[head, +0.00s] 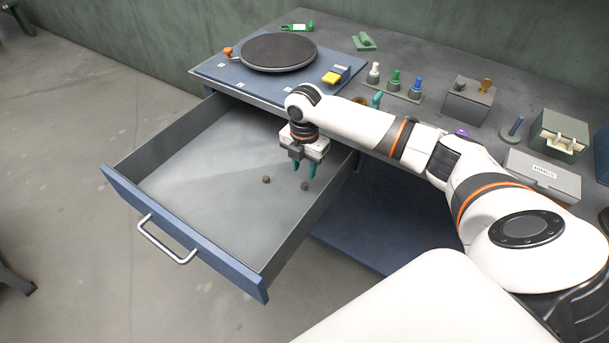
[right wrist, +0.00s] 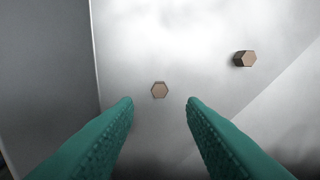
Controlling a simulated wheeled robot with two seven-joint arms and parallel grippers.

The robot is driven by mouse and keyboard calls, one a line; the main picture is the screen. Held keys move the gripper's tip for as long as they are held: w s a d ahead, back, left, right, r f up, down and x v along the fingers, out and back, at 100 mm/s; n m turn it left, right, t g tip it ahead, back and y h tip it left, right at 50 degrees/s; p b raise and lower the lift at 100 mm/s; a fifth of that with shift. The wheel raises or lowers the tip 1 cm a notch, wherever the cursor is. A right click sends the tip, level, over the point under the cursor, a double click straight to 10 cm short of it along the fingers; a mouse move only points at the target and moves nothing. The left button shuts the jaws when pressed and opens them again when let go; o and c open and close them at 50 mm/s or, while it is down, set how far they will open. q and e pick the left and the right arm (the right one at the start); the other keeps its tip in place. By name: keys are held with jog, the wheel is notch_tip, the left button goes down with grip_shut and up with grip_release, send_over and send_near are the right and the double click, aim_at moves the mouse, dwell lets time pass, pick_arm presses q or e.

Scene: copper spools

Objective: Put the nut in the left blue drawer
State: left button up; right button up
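The blue-fronted drawer (head: 185,228) is pulled out at the left of the bench. Two small brown hexagonal pieces that look like nuts lie apart on its grey floor: one nut (head: 266,180) nearer the middle and one (head: 305,186) nearer the right wall. My right gripper (head: 304,170) is inside the drawer's outline, fingers pointing down. In the right wrist view its teal fingers (right wrist: 160,102) are apart with nothing between them. One nut (right wrist: 160,90) lies just ahead of the gap between the tips; the other (right wrist: 245,58) is farther right. My left gripper is not in view.
The bench top holds a black turntable (head: 278,52) on a blue base, a yellow block (head: 331,78), several colored pegs (head: 394,82), and grey boxes (head: 543,175). The drawer's right wall stands close to my right gripper. The drawer's left part is clear.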

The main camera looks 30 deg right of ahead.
aim_at(305, 183)
notch_tip(305, 183, up, 7)
jog(key=shift+f, duration=0.2)
dwell(0.6)
